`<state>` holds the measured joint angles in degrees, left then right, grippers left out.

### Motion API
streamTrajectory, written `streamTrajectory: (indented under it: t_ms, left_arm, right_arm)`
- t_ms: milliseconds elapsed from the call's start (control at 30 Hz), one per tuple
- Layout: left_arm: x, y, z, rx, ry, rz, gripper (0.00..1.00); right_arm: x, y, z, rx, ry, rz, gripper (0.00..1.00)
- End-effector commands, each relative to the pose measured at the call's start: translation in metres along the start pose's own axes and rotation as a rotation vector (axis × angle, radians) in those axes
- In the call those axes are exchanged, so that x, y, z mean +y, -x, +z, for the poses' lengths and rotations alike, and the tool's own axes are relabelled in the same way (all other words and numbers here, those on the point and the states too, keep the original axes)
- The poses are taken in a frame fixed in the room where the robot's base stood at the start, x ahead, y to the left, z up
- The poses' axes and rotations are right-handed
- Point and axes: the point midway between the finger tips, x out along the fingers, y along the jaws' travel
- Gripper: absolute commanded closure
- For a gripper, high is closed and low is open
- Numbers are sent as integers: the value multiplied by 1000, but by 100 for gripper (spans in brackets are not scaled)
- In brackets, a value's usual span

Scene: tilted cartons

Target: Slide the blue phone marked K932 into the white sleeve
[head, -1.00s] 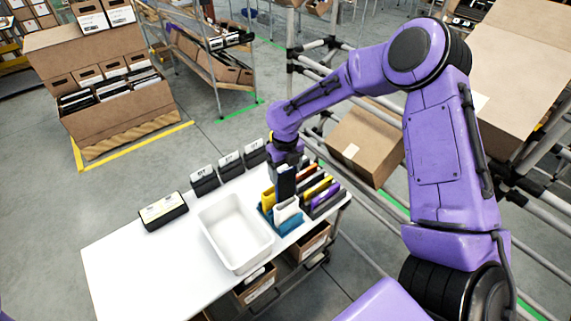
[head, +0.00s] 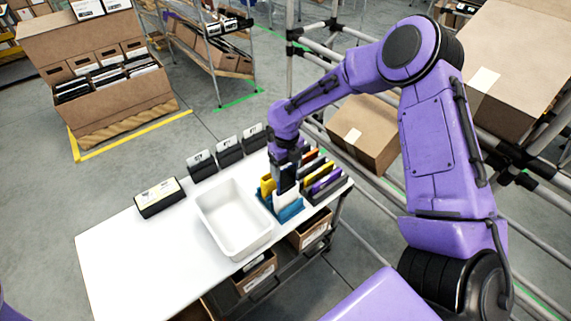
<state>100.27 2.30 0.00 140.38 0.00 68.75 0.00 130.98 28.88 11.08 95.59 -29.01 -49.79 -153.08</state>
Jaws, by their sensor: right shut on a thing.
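My right gripper (head: 286,160) points down over the back right of the white table and is shut on a dark blue phone (head: 287,180), held upright. The phone's marking cannot be read. The white sleeve (head: 287,199) stands in a blue holder (head: 291,214) directly below. The phone's lower end meets the sleeve's top edge in the head view; whether it is inside the mouth or just in front of or behind it, I cannot tell. My left gripper is out of view.
Yellow, orange and purple sleeves (head: 325,183) crowd the holders beside the white one. An empty white tray (head: 235,240) lies to the left. Several dark stands with cards (head: 229,148) line the back edge. The table's left part (head: 130,255) is clear.

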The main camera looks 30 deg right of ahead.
Motion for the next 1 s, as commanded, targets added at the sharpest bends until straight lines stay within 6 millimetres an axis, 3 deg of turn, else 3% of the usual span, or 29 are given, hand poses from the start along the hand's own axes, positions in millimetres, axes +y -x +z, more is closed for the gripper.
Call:
streamTrajectory:
  t_ms: [700, 1000]
  left_arm:
    - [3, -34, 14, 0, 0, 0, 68]
    - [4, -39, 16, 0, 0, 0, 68]
  right_arm:
    - [0, -62, 0, 1, -1, 1, 50]
    - [0, -72, 0, 0, -1, 1, 50]
